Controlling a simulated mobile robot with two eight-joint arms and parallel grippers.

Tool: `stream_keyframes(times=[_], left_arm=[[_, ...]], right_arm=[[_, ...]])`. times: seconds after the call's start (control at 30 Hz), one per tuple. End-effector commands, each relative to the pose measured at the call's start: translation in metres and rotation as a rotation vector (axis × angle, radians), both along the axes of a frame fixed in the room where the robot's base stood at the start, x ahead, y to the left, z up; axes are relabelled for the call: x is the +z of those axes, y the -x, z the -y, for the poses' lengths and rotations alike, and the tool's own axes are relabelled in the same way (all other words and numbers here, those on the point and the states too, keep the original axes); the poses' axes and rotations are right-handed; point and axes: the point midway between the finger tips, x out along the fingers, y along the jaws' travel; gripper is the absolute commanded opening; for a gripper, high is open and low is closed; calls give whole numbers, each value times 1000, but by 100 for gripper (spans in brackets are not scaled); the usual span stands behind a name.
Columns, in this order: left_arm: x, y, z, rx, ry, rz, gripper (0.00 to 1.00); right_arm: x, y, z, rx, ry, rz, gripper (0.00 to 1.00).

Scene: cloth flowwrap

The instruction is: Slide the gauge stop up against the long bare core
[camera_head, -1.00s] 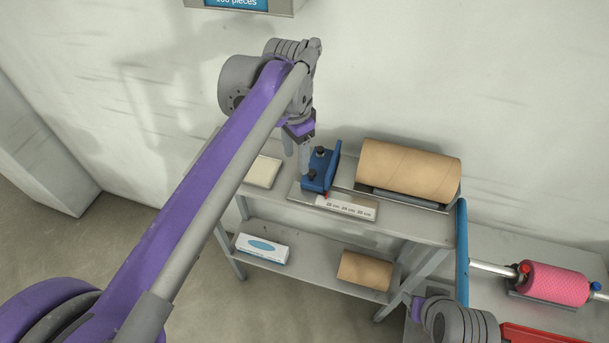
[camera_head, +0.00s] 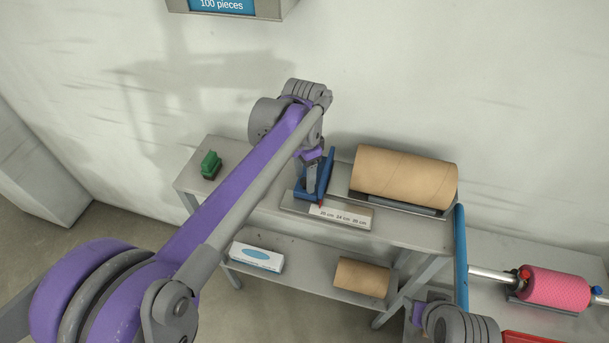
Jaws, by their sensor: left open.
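The gauge stop (camera_head: 327,170) is a blue block with an upright plate. It stands on the ruler rail (camera_head: 293,205) on the top shelf, with a red pointer by the printed scale. The long bare core (camera_head: 404,178) is a brown cardboard tube lying in a cradle to the right; a gap shows between it and the stop's plate. My left gripper (camera_head: 311,184) is open, pointing down at the stop's left side and covering part of its body. I cannot tell whether it touches. My right wrist shows at the bottom right; its fingers (camera_head: 416,313) are not clear.
A green-topped object (camera_head: 210,165) sits on the top shelf at left. The lower shelf (camera_head: 305,275) holds a tissue box (camera_head: 258,257) and a short brown core (camera_head: 362,278). A pink roll (camera_head: 554,288) lies on a bench at right. A blue upright bar (camera_head: 461,255) stands beside the shelf.

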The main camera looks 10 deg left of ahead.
Motion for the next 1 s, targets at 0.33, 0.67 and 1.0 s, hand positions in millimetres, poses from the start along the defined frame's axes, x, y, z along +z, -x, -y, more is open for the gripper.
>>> stream_keyframes(times=[0.33, 0.67, 1.0], left_arm=[[-1, 0, 0, 0, 0, 0, 47], [-1, 0, 1, 0, 0, 0, 0], [-1, 2, 54, -3, 1, 1, 0]], right_arm=[[0, 0, 0, 0, 0, 0, 50], [0, 0, 0, 0, 0, 0, 50], [4, -1, 0, 0, 0, 2, 50]])
